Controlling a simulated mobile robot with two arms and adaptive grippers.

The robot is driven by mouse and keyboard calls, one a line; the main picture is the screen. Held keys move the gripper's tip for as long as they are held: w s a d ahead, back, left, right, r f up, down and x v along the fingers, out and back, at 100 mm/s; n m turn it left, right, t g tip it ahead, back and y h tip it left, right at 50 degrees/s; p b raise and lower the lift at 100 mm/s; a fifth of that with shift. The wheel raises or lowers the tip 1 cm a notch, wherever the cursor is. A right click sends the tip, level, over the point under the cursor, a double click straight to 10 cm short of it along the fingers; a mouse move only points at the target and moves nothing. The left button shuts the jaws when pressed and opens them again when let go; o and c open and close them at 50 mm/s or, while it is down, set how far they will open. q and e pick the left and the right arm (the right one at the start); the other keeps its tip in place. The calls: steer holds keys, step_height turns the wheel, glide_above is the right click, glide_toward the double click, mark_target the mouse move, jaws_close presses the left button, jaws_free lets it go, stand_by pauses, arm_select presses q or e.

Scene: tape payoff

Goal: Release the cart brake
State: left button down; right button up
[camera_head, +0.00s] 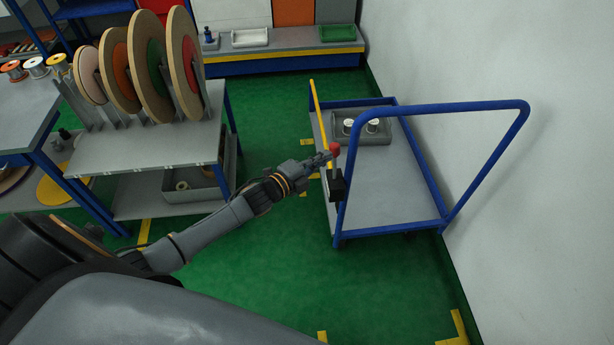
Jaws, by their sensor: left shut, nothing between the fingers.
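The cart (395,195) has a grey deck, blue frame and a tall blue push handle (520,112). It stands against the white wall at the right. The brake lever with a red knob (335,147) rises from a black box (337,185) on the cart's near left side. My left gripper (326,157) is shut and empty, its tips right beside the red knob. I cannot tell whether they touch it. My right gripper is not in view.
A grey tray (376,137) with two small spools sits on the cart, and a yellow bar (316,105) stands at its left edge. A bench with large reels (150,65) stands at the left. Green floor (260,265) is clear in front.

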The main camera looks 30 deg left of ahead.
arm_select(q)
steer(key=v, duration=0.9)
steer(key=shift+s, duration=0.4)
steer(key=shift+r, duration=0.1)
steer(key=s+a+f+n+g+y, duration=0.2)
steer(key=s+f+n, duration=0.15)
steer(key=f, duration=0.55)
steer(key=s+a+f+n+g+y, duration=0.1)
steer(key=s+f+n+g, duration=0.15)
steer(key=s+f, duration=0.45)
steer(key=s+a+f+n+g+y, duration=0.2)
steer(key=f+n, duration=0.2)
steer(key=f, duration=0.7)
steer(key=s+d+f+n+g, duration=0.2)
steer(key=s+f, duration=0.3)
steer(key=s, duration=0.5)
steer(key=s+d+f+n+g, duration=0.3)
steer(key=s+f, duration=0.3)
steer(key=s, duration=0.4)
steer(key=s+d+f+n+g, duration=0.3)
steer(key=s+f, duration=0.3)
steer(key=s, duration=0.4)
steer(key=shift+y, duration=0.4)
